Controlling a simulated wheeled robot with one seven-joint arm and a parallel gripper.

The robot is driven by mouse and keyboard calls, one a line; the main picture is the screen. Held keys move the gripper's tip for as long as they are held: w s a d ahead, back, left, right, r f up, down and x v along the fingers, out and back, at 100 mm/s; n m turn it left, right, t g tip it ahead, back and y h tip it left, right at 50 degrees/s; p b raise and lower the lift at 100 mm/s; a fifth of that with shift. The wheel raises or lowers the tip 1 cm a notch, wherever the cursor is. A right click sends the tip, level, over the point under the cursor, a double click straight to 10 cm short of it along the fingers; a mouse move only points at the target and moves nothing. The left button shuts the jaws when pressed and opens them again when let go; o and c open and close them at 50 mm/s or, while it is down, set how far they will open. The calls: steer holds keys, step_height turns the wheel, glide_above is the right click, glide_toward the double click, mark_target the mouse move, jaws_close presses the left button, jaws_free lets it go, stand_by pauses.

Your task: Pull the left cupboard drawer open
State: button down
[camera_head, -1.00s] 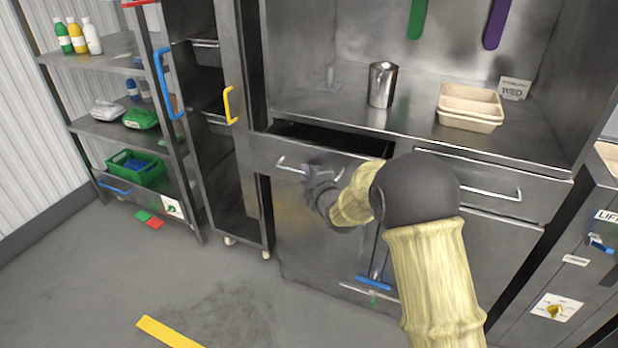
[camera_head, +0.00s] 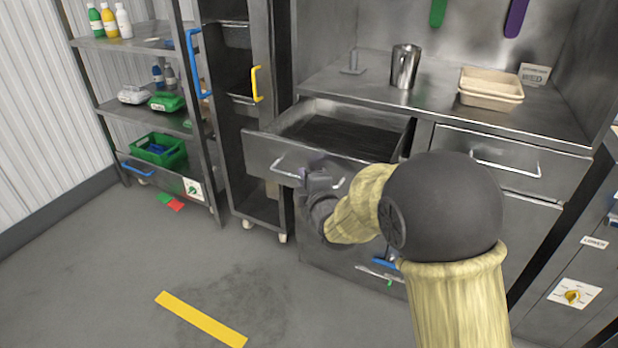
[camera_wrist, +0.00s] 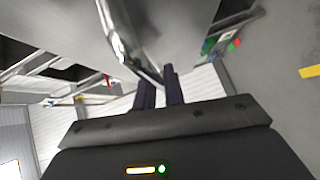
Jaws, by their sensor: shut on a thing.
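The left cupboard drawer (camera_head: 262,158) is pulled part way out of the steel cupboard, and its open inside shows as dark and bare where visible. Its bar handle (camera_head: 285,172) runs across the front. My gripper (camera_head: 318,172) is at the right half of this handle, in front of the drawer, and my forearm hides part of the front. In the wrist view the shiny handle (camera_wrist: 118,38) reaches down to the two dark fingers of my gripper (camera_wrist: 160,80), which are shut on it.
The right drawer (camera_head: 505,160) is shut. A steel jug (camera_head: 404,66) and beige trays (camera_head: 490,88) stand on the counter. A yellow-handled (camera_head: 256,84) tall unit and a shelf rack (camera_head: 150,112) stand to the left.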

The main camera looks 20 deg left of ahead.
steer(key=shift+d+f, duration=0.1)
steer(key=c, duration=1.5)
jaws_free()
steer(key=shift+w, duration=0.2)
steer(key=shift+s+a, duration=0.2)
steer(key=shift+s, duration=0.1)
steer(key=shift+s+d, duration=0.15)
steer(key=shift+d, duration=0.2)
steer(key=v, duration=1.6)
steer(key=shift+s, duration=0.3)
steer(key=shift+d, duration=0.15)
